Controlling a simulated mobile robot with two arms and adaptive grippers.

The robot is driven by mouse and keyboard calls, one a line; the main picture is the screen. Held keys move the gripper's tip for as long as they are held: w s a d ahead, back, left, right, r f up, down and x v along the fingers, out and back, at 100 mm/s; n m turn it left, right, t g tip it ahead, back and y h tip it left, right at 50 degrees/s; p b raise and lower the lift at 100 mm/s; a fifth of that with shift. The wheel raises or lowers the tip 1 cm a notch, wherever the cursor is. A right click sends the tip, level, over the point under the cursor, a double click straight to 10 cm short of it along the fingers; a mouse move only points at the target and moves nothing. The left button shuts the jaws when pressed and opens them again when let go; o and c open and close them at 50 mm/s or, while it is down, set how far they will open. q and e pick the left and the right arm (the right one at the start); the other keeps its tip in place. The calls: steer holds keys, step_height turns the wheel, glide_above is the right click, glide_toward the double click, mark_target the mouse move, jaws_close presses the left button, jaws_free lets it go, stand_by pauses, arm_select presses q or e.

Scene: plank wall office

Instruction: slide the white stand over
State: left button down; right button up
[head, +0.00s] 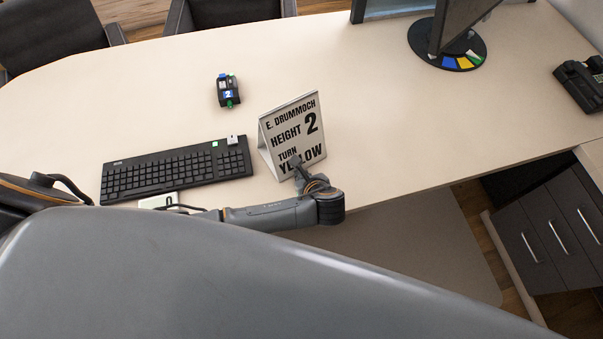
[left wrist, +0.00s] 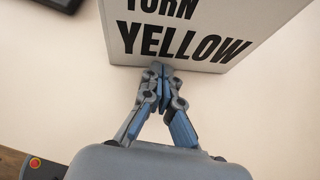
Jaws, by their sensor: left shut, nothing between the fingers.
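The white stand (head: 291,131) is a tent-shaped sign upright on the desk, with black text reading "E. DRUMMOCH HEIGHT 2 TURN YELLOW". In the left wrist view the lower part of the stand (left wrist: 200,32) fills the top, with "YELLOW" near its bottom edge. My left gripper (head: 297,162) is shut and empty, with its fingertips at the front face low down. In the left wrist view the fingertips (left wrist: 160,70) meet or nearly meet the bottom edge; I cannot tell if they touch. My right gripper is not in view.
A black keyboard (head: 170,172) lies left of the stand, close to it. A small dark device (head: 228,92) sits behind. A monitor base (head: 447,46) and a phone (head: 580,84) stand at the right. The desk (head: 400,130) right of the stand is clear; its front edge is near.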

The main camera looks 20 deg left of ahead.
arm_select(q)
steer(key=shift+a, duration=0.1)
steer(key=shift+w+a+r+p, duration=0.15)
steer(key=shift+w+a+p, duration=0.7)
steer(key=shift+w, duration=0.3)
steer(key=shift+a+f, duration=0.1)
steer(key=shift+f, duration=0.1)
